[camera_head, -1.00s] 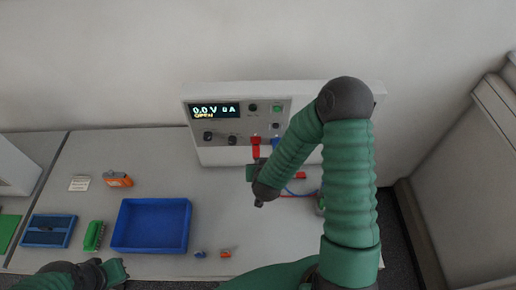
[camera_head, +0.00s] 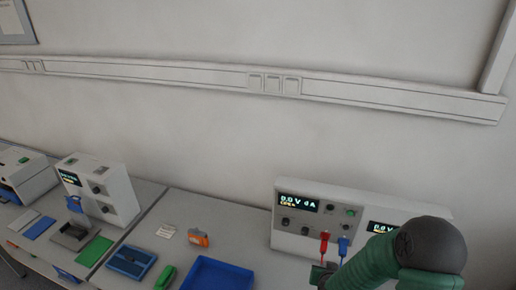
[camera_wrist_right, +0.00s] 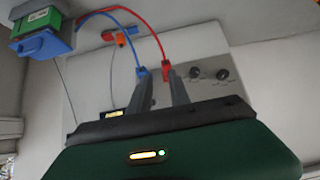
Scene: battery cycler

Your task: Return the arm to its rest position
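My right arm (camera_head: 405,255) comes in at the lower right of the head view, in front of the cycler. Its gripper (camera_head: 322,276) shows only in part at the bottom edge there. In the right wrist view the two fingers of my right gripper (camera_wrist_right: 162,88) stand apart with nothing seen held between them. They point toward the cycler front (camera_wrist_right: 205,65). A blue plug (camera_wrist_right: 140,72) and a red plug (camera_wrist_right: 166,68) sit in the panel beyond the fingertips. My left gripper is not in view.
The cycler (camera_head: 290,238) stands against the wall. A blue tray (camera_head: 215,275), an orange item (camera_head: 199,238) and a green block (camera_head: 165,278) lie left of it. Another device (camera_head: 105,190) stands further left. A green and blue battery (camera_wrist_right: 42,38) with cables shows in the wrist view.

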